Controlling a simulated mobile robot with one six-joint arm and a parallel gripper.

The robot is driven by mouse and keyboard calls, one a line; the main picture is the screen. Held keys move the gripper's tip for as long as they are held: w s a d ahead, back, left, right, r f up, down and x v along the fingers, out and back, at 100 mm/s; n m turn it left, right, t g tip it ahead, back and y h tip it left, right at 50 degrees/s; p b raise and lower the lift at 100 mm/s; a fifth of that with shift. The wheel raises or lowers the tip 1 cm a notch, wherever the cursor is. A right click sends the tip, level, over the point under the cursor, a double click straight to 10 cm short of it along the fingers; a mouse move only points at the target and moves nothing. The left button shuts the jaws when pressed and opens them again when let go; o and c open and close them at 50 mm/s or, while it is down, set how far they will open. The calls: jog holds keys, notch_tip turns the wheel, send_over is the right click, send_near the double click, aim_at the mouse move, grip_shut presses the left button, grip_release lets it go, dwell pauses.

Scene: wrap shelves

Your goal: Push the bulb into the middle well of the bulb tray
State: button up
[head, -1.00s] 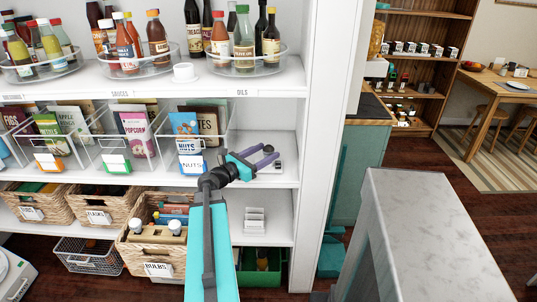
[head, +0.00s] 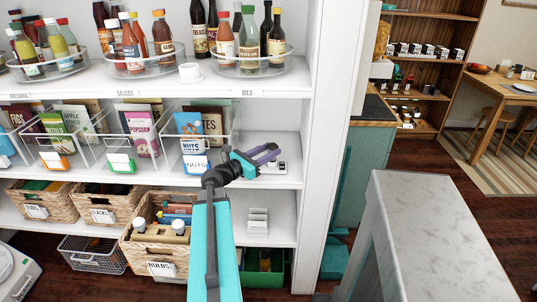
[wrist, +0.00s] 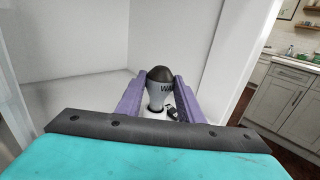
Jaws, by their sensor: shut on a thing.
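My gripper (head: 268,153) reaches in over the middle shelf at its right end. In the wrist view its two purple fingers (wrist: 160,80) are shut on a bulb (wrist: 157,93), which is grey-white with a dark rounded top and part of a printed label. The bulb stands about upright between the fingers. Its lower end is partly hidden, so I cannot tell how deep it sits. A small white piece with dark parts, which looks like the bulb tray (head: 282,167), lies on the shelf beside and under the fingertips. Its middle well is not clearly visible.
A wicker basket (head: 160,268) labelled BULBS is below. White stacked pieces (head: 257,222) stand on the lower shelf. The white shelf side (head: 322,150) bounds the right. A grey-topped counter (head: 430,225) is nearer.

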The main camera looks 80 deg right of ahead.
jog(key=shift+r, duration=0.85)
jog(key=a+p, duration=0.1)
jog(key=w+a+r+p, duration=0.1)
jog(key=a+p, duration=0.1)
jog(key=w+a+p, duration=0.1)
jog(key=a+p, duration=0.1)
jog(key=shift+a+r, duration=0.2)
jog(key=shift+r, duration=0.1)
jog(key=p, duration=0.3)
jog(key=shift+w+a+p, duration=0.1)
jog(key=shift+a+p, duration=0.25)
jog(key=shift+p, duration=0.05)
jog(key=a+p, duration=0.1)
jog(key=p, duration=0.4)
jog(key=shift+w+a+r, duration=0.1)
jog(key=shift+w, duration=0.05)
jog(key=w+a+p, duration=0.2)
jog(key=a+p, duration=0.6)
jog(key=p, duration=0.2)
jog(key=shift+w+r, duration=0.15)
jog(key=shift+r, duration=0.05)
